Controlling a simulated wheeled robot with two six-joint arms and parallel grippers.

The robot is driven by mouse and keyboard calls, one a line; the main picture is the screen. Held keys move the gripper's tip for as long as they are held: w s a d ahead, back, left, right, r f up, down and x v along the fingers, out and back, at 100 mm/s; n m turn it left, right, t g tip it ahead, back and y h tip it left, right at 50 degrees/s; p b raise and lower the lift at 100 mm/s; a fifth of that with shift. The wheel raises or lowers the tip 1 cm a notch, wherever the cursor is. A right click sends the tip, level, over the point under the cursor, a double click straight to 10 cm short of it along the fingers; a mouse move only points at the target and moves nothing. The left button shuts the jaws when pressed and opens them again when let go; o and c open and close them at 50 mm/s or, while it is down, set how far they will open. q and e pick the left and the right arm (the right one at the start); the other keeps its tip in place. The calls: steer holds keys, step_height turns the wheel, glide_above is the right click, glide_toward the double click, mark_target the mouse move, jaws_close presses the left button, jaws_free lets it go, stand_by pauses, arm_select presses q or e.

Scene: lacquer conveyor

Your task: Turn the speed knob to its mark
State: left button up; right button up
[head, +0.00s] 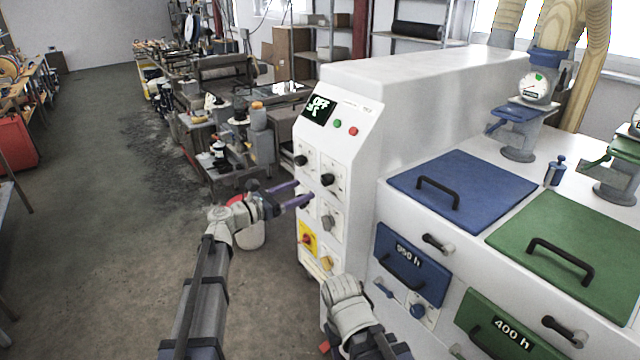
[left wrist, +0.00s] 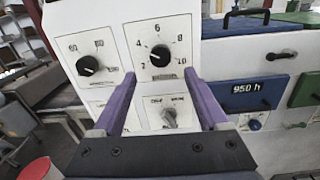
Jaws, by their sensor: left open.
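The control panel (head: 322,140) is the white front of the machine. In the left wrist view, a black knob (left wrist: 160,55) sits on a white plate with a dial numbered 2 to 10. This black knob also shows in the head view (head: 328,179). I cannot read a speed label, and I cannot make out a target mark. My left gripper (head: 302,193) is open in front of the panel, its purple fingers apart and empty. In the left wrist view its fingertips (left wrist: 160,76) lie either side of and just below the knob, apart from it.
Another black knob (left wrist: 88,66) is left of the dial; a grey selector (left wrist: 170,117) is below. A yellow-backed red switch (head: 307,240) sits lower on the panel. Green and red buttons and an OFF display (head: 319,109) are above. Blue (head: 480,185) and green lids are at right.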

mark_target(323, 181)
arm_select(q)
steer(key=x, duration=0.7)
steer(key=shift+w+d, duration=0.2)
steer(key=shift+d, duration=0.15)
steer(key=shift+c, duration=0.4)
jaws_close()
